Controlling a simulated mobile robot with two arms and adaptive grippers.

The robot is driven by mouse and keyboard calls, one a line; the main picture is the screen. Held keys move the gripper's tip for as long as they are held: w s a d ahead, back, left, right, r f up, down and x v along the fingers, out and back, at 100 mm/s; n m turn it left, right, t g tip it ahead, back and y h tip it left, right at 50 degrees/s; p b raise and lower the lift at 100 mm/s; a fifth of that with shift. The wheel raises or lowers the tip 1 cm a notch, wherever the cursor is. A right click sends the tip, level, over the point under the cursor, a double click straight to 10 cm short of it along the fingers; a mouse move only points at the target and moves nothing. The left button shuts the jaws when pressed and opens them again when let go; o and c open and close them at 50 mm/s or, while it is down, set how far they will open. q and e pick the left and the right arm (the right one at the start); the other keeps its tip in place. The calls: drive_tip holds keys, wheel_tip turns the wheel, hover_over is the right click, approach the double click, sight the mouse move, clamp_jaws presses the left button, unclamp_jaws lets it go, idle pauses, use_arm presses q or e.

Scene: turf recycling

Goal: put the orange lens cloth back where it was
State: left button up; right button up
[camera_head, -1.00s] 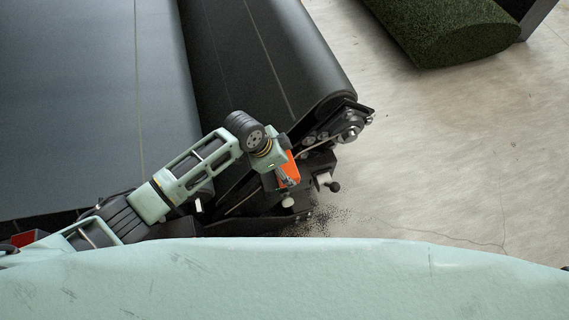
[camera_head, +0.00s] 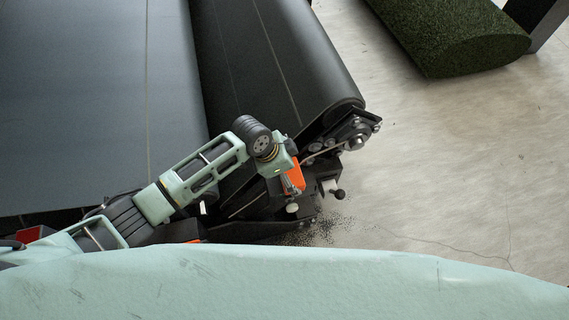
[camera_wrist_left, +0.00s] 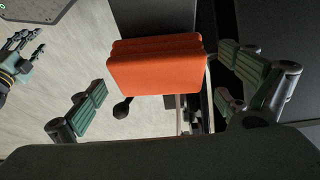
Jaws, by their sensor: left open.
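The orange lens cloth (camera_wrist_left: 155,68) is a folded, layered block in the left wrist view, against a black block. In the head view it is a small orange patch (camera_head: 295,178) beside the machine's end, partly covered by my left gripper (camera_head: 290,190). In the wrist view my left gripper (camera_wrist_left: 163,80) is open. Its ridged green fingers stand apart on either side of the cloth, with gaps visible. Whether the cloth rests on the black block is unclear. A second hand, seemingly my right gripper (camera_wrist_left: 22,55), shows at the wrist view's left edge; its grip is unclear.
A large dark belt and roller (camera_head: 280,60) fill the upper left. The roller's end carries black brackets and bolts (camera_head: 350,135). A green turf roll (camera_head: 450,40) lies at top right. Black granules (camera_head: 325,228) are scattered on the pale floor (camera_head: 440,160), which is open at right.

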use_arm(q)
drive_tip(key=v, duration=1.2)
drive_tip(key=shift+d, duration=0.1)
